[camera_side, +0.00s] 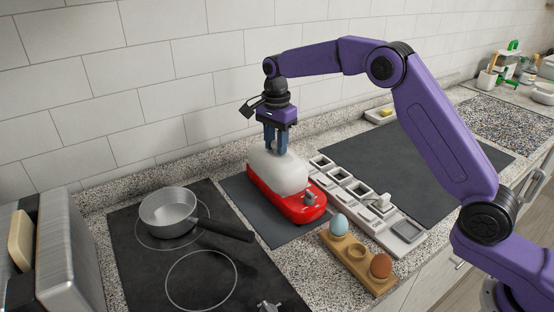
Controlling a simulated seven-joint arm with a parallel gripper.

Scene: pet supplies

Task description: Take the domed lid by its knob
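The domed lid (279,174) is white and rounded and sits on a long red base (312,207). My gripper (276,148) points straight down over the top back part of the lid. Its two blue fingers reach to the lid's top surface. I cannot see the knob; the fingers cover the spot where it may be. A small gap seems to show between the fingers, but I cannot tell if they are closed on the knob. A small grey part (310,198) shows at the red base's front end.
A grey pan (168,211) stands on the black hob at left. A wooden holder (349,262) with a blue egg (339,224) and a brown egg (381,265) is at front right. A pale tray of square compartments (408,231) runs close along the right. The tiled wall is behind.

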